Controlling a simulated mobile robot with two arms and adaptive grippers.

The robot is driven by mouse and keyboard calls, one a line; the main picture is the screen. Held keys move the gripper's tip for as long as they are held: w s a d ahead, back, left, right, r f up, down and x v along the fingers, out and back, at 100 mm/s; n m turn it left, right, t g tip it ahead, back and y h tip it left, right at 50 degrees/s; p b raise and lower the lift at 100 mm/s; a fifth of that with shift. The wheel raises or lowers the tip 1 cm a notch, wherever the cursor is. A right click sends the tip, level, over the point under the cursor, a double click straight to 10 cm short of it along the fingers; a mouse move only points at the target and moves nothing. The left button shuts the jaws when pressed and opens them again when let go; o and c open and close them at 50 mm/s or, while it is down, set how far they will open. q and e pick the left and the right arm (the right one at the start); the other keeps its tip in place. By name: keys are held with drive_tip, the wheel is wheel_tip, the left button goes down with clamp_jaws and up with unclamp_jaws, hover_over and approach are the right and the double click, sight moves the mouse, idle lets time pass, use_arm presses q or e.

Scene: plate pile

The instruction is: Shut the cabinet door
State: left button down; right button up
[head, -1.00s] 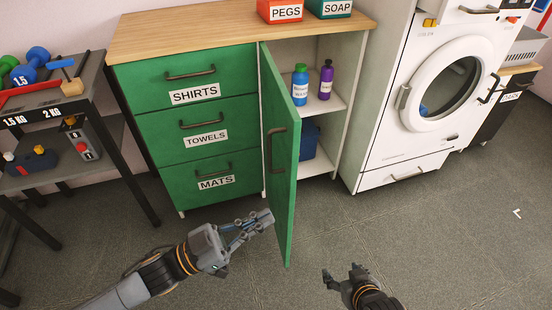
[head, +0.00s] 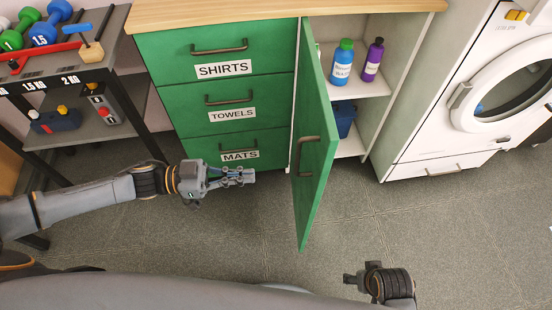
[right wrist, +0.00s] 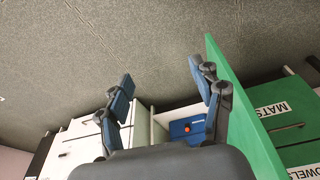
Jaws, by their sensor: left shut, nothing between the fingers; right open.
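The green cabinet door (head: 318,130) stands wide open, hinged on the left side of its compartment and swung out toward me. Its dark handle (head: 305,156) is on the face turned left. My left gripper (head: 250,176) is shut and empty, left of the door and in front of the MATS drawer, apart from the door. My right gripper (head: 352,279) is low in the head view, right of the door's free edge. In the right wrist view my right gripper (right wrist: 165,85) is open and empty, with the door (right wrist: 240,100) to the right of its fingers.
The open compartment holds a blue bottle (head: 342,63), a purple bottle (head: 373,60) and a dark blue object (head: 344,118). Drawers (head: 230,115) are left of the door. A washing machine (head: 470,100) stands right, a rack (head: 85,100) left. The floor (head: 400,215) before the cabinet is clear.

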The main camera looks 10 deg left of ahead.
sight(316, 174)
use_arm(q)
drive_tip(key=x, duration=1.2)
drive_tip(key=shift+s+d+b, duration=0.2)
drive_tip(key=shift+b, duration=0.15)
drive_tip(key=shift+w+d, duration=0.1)
drive_tip(key=shift+d, duration=0.35)
use_arm(e)
wheel_tip(316, 174, up, 3)
drive_tip(key=shift+w+f, duration=0.1)
drive_tip(key=shift+f, duration=0.1)
